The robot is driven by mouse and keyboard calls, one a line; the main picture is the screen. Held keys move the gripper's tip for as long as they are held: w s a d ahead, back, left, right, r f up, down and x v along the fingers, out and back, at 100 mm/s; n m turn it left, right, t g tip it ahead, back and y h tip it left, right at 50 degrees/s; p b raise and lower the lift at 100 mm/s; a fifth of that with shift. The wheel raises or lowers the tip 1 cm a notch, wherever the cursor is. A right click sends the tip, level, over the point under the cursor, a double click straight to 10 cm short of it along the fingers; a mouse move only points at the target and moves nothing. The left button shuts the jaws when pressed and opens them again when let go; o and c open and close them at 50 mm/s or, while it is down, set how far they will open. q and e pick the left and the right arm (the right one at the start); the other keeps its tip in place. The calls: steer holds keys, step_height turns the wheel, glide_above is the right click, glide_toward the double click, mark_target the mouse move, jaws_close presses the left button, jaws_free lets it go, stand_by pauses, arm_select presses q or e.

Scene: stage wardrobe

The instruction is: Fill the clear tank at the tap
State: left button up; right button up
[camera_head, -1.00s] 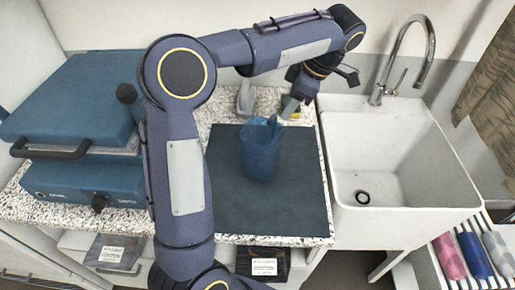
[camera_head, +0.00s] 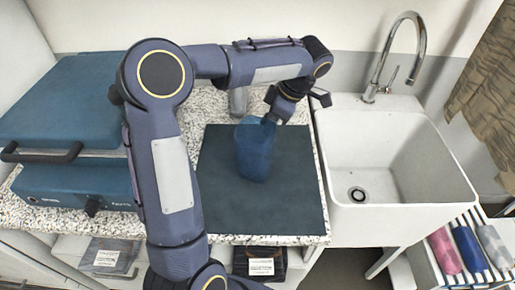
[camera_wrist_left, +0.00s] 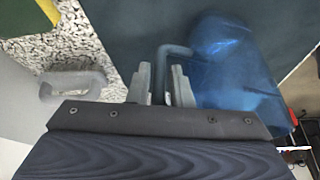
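The clear tank (camera_head: 254,150) is a see-through blue vessel standing on the dark mat (camera_head: 222,205), left of the sink. The tap (camera_head: 418,50) is a tall chrome gooseneck at the back of the white sink (camera_head: 345,220). My left gripper (camera_head: 275,118) is at the tank's upper right side. In the left wrist view, the tank (camera_wrist_left: 235,75) is at the right and its blue handle (camera_wrist_left: 172,49) passes between my left gripper's two fingers (camera_wrist_left: 161,85). The fingers are close to the handle; I cannot tell whether they press on it. My right gripper is not in view.
A blue press-like machine (camera_head: 70,100) stands on the left of the speckled counter. A grey object (camera_head: 238,100) stands behind the mat; its handle (camera_wrist_left: 72,82) shows in the left wrist view. The sink basin is empty. Rolled cloths (camera_head: 467,248) lie on a rack at lower right.

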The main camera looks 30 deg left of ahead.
arm_select(q)
jaws_close()
steer(key=shift+r, duration=0.1)
steer(key=shift+r, duration=0.95)
steer(key=s+d+r+b, duration=0.1)
steer(key=s+d+r, duration=0.8)
steer(key=s+r, duration=0.1)
steer(key=shift+d+r, duration=0.25)
steer(key=shift+r, duration=0.2)
steer(key=shift+s, duration=0.1)
